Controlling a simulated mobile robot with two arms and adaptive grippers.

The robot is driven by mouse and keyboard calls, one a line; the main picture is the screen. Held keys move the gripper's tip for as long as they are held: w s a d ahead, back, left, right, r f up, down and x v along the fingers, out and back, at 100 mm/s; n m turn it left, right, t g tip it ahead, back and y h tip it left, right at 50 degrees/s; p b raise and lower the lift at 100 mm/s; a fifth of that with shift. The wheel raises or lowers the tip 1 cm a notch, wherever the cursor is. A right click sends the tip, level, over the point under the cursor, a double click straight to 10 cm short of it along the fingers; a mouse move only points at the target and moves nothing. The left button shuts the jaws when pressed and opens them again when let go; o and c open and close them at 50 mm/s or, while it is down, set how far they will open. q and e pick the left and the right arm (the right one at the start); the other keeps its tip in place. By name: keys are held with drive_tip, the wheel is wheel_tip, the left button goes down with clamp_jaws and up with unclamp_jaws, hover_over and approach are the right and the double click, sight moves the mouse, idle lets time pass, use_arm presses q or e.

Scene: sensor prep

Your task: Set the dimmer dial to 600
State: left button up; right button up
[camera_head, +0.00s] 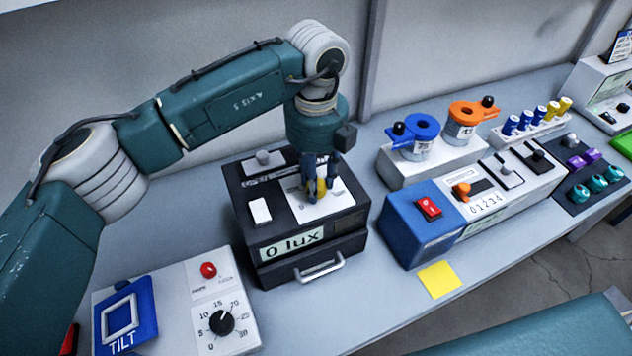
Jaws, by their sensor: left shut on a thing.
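The yellow dimmer dial (318,188) sits on a white scale plate (338,205) on top of a black box (247,222). The display (292,246) on the box front reads "0 lux". My left gripper (317,192) points down from above and is shut on the dial. Its fingers hide part of the dial, and most of the scale marks are too small or covered to read. My right gripper is not in view.
A timer panel (222,322) stands at front left. A blue and white unit (410,225) stands to the right, near a yellow note (439,279).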

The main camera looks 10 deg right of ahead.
use_arm(q)
drive_tip(key=m+b, duration=0.3)
drive_tip(key=shift+w+f+b, duration=0.1)
drive_tip(key=shift+f+b, duration=0.05)
drive_tip(key=shift+b, duration=0.2)
drive_tip(key=m+b, duration=0.2)
drive_tip(key=shift+m, duration=0.4)
drive_tip(key=m+b, duration=0.2)
drive_tip(key=m, duration=0.1)
drive_tip(key=shift+m, duration=0.3)
drive_tip(key=m, duration=0.1)
drive_tip(key=m+b, duration=0.1)
drive_tip(key=m, duration=0.2)
drive_tip(key=shift+r+m, duration=0.25)
drive_tip(key=shift+m, duration=0.05)
drive_tip(key=m, duration=0.4)
drive_tip(key=shift+m+b, duration=0.3)
drive_tip(key=m, duration=0.5)
drive_tip(key=shift+r, duration=0.1)
drive_tip(key=m, duration=0.5)
drive_tip(key=shift+m+p, duration=0.3)
drive_tip(key=shift+m, duration=0.1)
drive_tip(key=m, duration=0.5)
drive_tip(key=shift+m, duration=0.3)
